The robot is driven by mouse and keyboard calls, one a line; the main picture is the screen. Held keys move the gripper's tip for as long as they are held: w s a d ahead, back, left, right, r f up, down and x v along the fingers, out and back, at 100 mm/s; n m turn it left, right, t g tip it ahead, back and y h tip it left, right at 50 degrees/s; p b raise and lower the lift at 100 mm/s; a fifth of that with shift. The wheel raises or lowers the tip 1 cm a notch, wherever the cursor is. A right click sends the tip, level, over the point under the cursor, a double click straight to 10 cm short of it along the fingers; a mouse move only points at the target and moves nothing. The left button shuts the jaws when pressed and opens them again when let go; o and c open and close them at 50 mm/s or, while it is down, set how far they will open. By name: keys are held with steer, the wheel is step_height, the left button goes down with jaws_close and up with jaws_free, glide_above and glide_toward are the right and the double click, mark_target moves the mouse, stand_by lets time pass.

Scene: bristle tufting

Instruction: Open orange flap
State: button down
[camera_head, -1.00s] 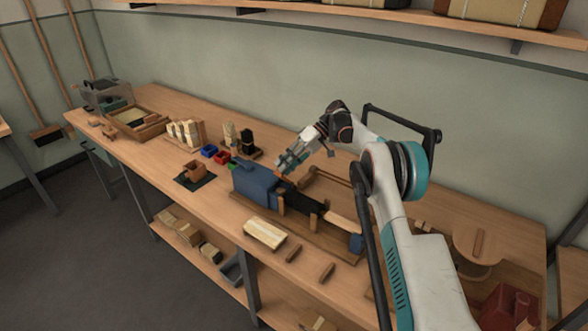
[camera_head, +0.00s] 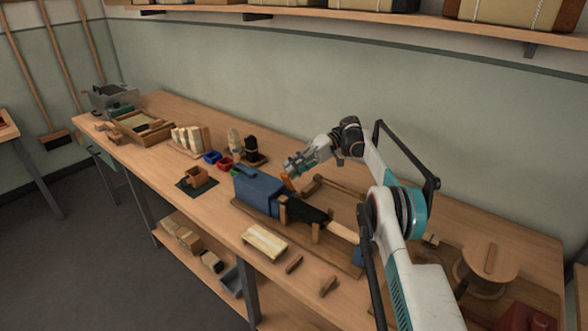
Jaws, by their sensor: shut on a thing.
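The orange flap (camera_head: 287,182) shows as a small orange piece at the right side of the blue machine (camera_head: 259,188) on the workbench. It stands tilted up, just under my gripper (camera_head: 288,172). My gripper comes in from the right, its fingers shut on the flap's upper end. The fingertips are small in this view, and the flap's hinge edge is hidden behind the blue body.
A black part and a wooden frame (camera_head: 340,191) extend right of the machine. Red and blue bins (camera_head: 212,157), a brown box on a dark mat (camera_head: 196,177) and bristle bundles (camera_head: 265,241) lie nearby. The bench front between the loose pieces is clear.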

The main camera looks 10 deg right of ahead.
steer(key=c, duration=1.4)
jaws_free()
steer(key=shift+w, duration=0.1)
steer(key=shift+c, duration=0.2)
step_height(320, 180, up, 10)
steer(key=shift+r, duration=0.1)
